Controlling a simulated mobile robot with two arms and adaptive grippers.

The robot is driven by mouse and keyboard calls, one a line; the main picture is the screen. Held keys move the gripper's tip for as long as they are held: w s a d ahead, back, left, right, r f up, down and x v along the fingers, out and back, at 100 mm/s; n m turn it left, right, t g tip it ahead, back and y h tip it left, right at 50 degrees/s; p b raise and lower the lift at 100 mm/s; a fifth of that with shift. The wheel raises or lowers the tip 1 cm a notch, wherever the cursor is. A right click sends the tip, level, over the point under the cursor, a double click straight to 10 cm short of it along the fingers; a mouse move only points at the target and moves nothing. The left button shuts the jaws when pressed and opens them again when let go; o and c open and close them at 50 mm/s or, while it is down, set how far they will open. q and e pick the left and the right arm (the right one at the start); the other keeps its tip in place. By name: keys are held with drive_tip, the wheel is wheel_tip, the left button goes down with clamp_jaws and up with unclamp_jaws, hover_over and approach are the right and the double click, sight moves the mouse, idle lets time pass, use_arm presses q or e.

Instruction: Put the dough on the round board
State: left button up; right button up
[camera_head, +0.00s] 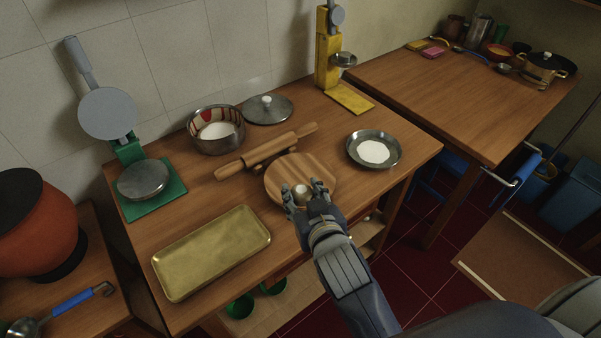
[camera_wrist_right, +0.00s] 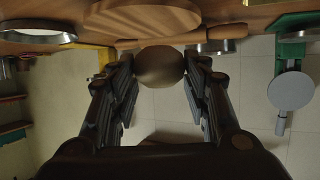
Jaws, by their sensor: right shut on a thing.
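The dough (camera_head: 301,194) is a small pale ball between the fingers of my right gripper (camera_head: 308,192). It also shows in the right wrist view (camera_wrist_right: 160,67), pinched between both fingers. My right gripper is shut on it at the near edge of the round board (camera_head: 300,173) in the head view. The round board is striped wood and lies on the table, with its near edge partly hidden by the gripper. In the right wrist view the round board (camera_wrist_right: 145,18) appears beyond the dough. I cannot tell whether the dough touches it. My left gripper is not in view.
A rolling pin (camera_head: 267,151) lies behind the board. A metal plate with white powder (camera_head: 374,150) stands to the right, a brass tray (camera_head: 211,251) at the near left. A green press (camera_head: 143,180), a pot (camera_head: 216,128) and a lid (camera_head: 268,109) stand farther back.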

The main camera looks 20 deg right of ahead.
drive_tip(key=w+d, duration=0.1)
drive_tip(key=w, duration=0.2)
drive_tip(key=w+d+p, duration=0.1)
drive_tip(key=w, duration=0.2)
drive_tip(key=w+f, duration=0.1)
drive_tip(key=w, duration=0.2)
drive_tip(key=shift+w+d, duration=0.35)
drive_tip(key=shift+d, duration=0.05)
drive_tip(key=f, duration=0.2)
drive_tip(key=shift+w+d+f+p, duration=0.1)
drive_tip(key=shift+w+f+p, duration=0.2)
drive_tip(key=shift+w+f, duration=0.05)
drive_tip(key=shift+f, duration=0.4)
drive_tip(key=shift+f, duration=0.1)
drive_tip(key=o, duration=1.1)
drive_tip(key=shift+c, duration=0.2)
